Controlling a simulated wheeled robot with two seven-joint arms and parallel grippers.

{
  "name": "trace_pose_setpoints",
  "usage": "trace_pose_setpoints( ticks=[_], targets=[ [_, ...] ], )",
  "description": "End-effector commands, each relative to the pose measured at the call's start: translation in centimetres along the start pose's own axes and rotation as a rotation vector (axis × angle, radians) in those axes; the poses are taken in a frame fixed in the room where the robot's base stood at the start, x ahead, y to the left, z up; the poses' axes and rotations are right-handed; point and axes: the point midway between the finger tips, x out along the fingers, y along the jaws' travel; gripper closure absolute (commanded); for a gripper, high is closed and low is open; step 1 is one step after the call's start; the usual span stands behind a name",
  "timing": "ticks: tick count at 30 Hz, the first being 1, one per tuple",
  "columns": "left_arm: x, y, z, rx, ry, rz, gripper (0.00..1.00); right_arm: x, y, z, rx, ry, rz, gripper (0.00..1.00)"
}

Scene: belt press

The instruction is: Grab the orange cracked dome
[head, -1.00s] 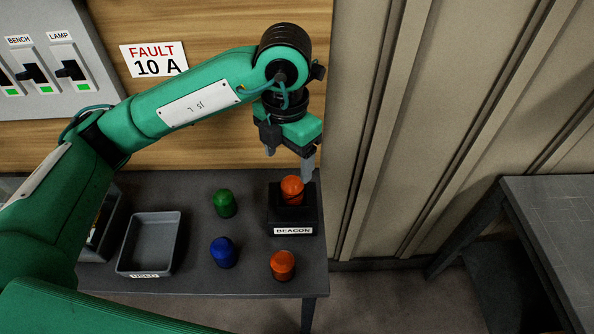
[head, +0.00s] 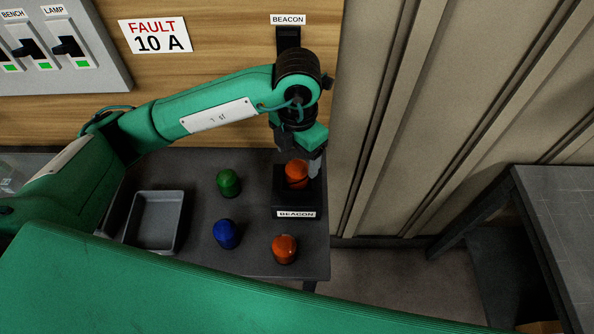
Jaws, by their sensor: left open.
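An orange dome (head: 297,174) sits on the black base labelled BEACON (head: 296,200) at the back right of the grey table. A dark line that looks like a crack shows on it in the earlier frame. My left gripper (head: 297,168) is open and lowered over this dome, with its fingers at the dome's sides. Whether the fingers touch it I cannot tell. A second orange dome (head: 285,249) stands on the table in front of the base; I see no clear crack on it. My right gripper is out of view.
A green dome (head: 229,183) and a blue dome (head: 227,234) stand left of the base. An empty grey tray (head: 181,222) lies further left. A BEACON switch (head: 288,38) is on the wall behind my arm. A corrugated wall (head: 390,120) is close on the right.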

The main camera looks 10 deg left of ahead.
Motion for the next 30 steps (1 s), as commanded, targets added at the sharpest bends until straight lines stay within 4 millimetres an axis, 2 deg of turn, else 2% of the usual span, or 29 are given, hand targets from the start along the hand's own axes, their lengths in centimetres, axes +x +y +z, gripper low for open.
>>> trace_pose_setpoints(
  ticks=[8,12,20,23,28,30],
  targets=[
    [2.9,0.1,-0.2,0.0,0.004,-0.001,0.27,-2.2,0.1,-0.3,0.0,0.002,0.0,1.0],
    [4.7,0.1,-0.1,0.0,0.001,-0.001,0.27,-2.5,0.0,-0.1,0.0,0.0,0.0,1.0],
    [5.2,0.1,-0.1,0.001,-0.001,0.0,0.27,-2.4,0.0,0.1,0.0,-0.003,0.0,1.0],
    [5.2,0.1,-0.1,0.001,-0.001,0.0,0.43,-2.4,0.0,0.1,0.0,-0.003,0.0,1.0],
    [5.2,0.1,-0.1,0.0,-0.001,0.0,0.76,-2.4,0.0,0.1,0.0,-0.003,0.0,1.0],
    [5.2,0.1,-0.1,0.0,-0.001,0.0,0.76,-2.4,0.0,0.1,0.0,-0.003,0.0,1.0]
  ],
)
